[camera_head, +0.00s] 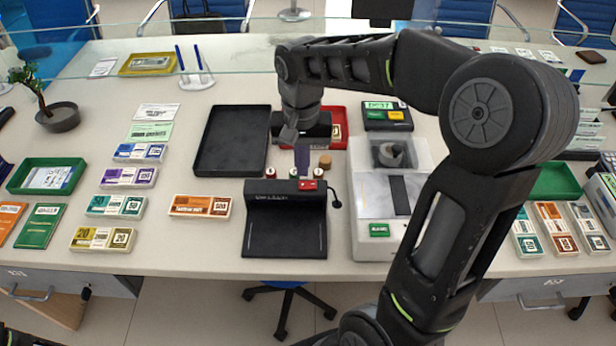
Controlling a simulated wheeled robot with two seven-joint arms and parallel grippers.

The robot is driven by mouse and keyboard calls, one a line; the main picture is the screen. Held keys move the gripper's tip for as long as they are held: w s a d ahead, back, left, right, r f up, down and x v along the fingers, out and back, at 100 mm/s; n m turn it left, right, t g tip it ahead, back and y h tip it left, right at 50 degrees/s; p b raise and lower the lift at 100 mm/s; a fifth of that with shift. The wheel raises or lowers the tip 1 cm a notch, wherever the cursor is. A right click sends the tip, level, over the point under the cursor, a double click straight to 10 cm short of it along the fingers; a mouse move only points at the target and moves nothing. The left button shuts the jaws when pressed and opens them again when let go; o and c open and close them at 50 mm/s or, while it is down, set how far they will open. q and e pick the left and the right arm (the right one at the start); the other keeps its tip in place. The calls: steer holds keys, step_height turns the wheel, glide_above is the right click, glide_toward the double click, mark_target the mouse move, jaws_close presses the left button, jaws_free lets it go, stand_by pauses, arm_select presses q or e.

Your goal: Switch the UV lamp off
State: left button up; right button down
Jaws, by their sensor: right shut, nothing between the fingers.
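The UV lamp (285,225) is a black box-like unit at the front middle of the counter. A small red switch (308,185) sits at the right of its back top edge, with a white-and-red round piece (318,173) just behind. A purple patch (302,160) shows behind the lamp; I cannot tell if it is light or an object. My right gripper (287,138) points down behind the lamp, shut and empty, to the left of and beyond the switch, apart from it. My left gripper is not in view.
A black tray (232,168) lies left of my right gripper, and a red tray (342,114) is behind it. A grey-white machine (365,215) stands close right of the lamp. Bundled notes (200,206) lie to the left. A glass screen crosses the back.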

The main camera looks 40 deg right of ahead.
mark_target(302, 185)
step_height(302, 185, up, 4)
steer(key=shift+f+p, duration=0.25)
steer(key=shift+p, duration=0.85)
